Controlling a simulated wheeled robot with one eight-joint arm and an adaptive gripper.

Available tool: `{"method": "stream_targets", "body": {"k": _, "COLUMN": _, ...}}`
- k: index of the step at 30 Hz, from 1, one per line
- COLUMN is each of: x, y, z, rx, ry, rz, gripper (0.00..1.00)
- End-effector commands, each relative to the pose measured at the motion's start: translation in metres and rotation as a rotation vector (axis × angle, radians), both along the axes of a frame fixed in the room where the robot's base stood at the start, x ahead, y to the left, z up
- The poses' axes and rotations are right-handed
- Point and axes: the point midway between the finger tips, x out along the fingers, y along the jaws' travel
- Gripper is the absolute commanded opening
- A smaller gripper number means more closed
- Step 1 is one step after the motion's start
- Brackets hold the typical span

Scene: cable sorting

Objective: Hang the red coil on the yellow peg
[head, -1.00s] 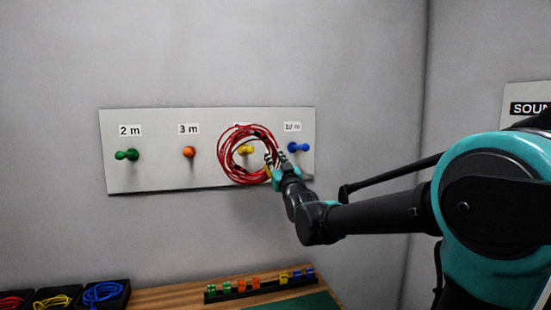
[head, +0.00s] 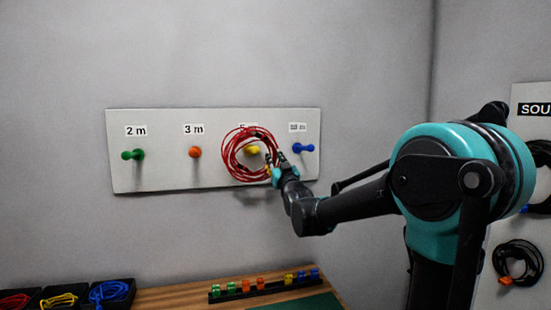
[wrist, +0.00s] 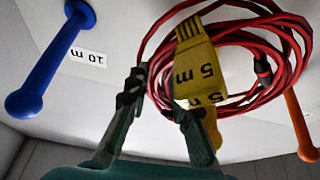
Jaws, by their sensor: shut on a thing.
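The red coil (head: 228,160) is a loose ring of red cable in front of the pegboard; it fills the upper right of the wrist view (wrist: 290,50). A yellow tag reading "5 m" (wrist: 198,65) is on it. The yellow peg (head: 254,150) shows through the coil's opening in the head view. I cannot tell whether the peg passes through the ring or lies behind it. My gripper (head: 276,168) is at the coil's right side, shut on it; its fingers (wrist: 160,105) show in the wrist view. The exact grip point is partly hidden.
The white board (head: 165,180) also bears a green peg (head: 133,154), an orange peg (head: 195,152) and a blue peg (head: 303,148), the last close beside my gripper. Below are trays of cables (head: 110,292) and a tag rack (head: 262,288). Black coils (head: 518,262) hang at right.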

Motion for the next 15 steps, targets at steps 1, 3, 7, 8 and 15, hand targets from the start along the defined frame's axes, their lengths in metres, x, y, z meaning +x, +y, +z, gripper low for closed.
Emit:
{"method": "stream_targets", "body": {"k": 1, "x": 0.004, "y": 0.001, "z": 0.0, "rx": 0.0, "ry": -0.001, "rz": 0.0, "gripper": 0.0}}
{"method": "stream_targets", "body": {"k": 3, "x": 0.008, "y": 0.002, "z": -0.001, "rx": 0.0, "ry": -0.001, "rz": 0.0, "gripper": 0.0}}
{"method": "stream_targets", "body": {"k": 7, "x": 0.016, "y": 0.004, "z": -0.002, "rx": 0.0, "ry": -0.001, "rz": 0.0, "gripper": 0.0}}
{"method": "stream_targets", "body": {"k": 8, "x": 0.017, "y": 0.005, "z": -0.002, "rx": 0.0, "ry": -0.001, "rz": 0.0, "gripper": 0.0}}
{"method": "stream_targets", "body": {"k": 15, "x": 0.032, "y": 0.009, "z": -0.004, "rx": 0.0, "ry": -0.001, "rz": 0.0, "gripper": 0.0}}
